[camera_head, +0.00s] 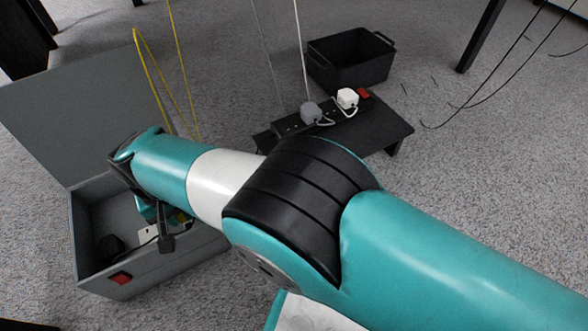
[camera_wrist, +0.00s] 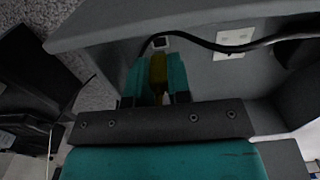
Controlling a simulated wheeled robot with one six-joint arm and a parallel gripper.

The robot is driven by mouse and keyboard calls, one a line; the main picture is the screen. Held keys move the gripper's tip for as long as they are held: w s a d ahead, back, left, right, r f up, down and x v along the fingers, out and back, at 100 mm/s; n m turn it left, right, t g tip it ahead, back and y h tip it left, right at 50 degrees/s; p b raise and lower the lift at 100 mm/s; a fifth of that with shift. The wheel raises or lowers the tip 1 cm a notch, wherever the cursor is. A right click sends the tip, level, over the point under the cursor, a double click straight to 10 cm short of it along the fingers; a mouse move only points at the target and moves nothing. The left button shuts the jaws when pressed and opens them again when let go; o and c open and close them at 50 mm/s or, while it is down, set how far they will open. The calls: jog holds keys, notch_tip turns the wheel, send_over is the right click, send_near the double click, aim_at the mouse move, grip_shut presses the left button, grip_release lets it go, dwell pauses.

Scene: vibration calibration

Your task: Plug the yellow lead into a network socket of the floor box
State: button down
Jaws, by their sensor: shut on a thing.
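The floor box (camera_head: 152,276) is a grey box at the left of the head view, with its lid (camera_head: 75,105) standing open. The yellow lead (camera_head: 152,72) hangs from above and passes down behind my arm. My gripper (camera_wrist: 158,66) is inside the box, shut on the yellow lead's plug (camera_wrist: 158,76), seen between two teal fingers in the wrist view. A small dark network socket (camera_wrist: 161,42) is on the box's inner panel, just beyond the plug's tip. I cannot tell whether the tip touches it.
A black cable (camera_wrist: 205,44) runs across the panel, close above the fingers, to a dark lump at the right. A pale socket plate (camera_wrist: 234,41) is beside it. A black power strip (camera_head: 290,126) with plugs and a black crate (camera_head: 350,60) stand behind my arm.

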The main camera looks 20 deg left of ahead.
aim_at(184, 219)
jog(key=shift+f, duration=0.55)
jog(key=shift+f+b, duration=0.8)
jog(key=shift+f, duration=0.35)
dwell(2.8)
jog(key=c, duration=1)
grip_release()
jog(key=shift+r, duration=0.1)
jog(key=shift+r, duration=0.15)
jog(key=shift+r+p, duration=1.9)
jog(key=shift+r, duration=0.45)
notch_tip(184, 219, up, 17)
jog(key=p, duration=1)
jog(key=shift+r, duration=0.2)
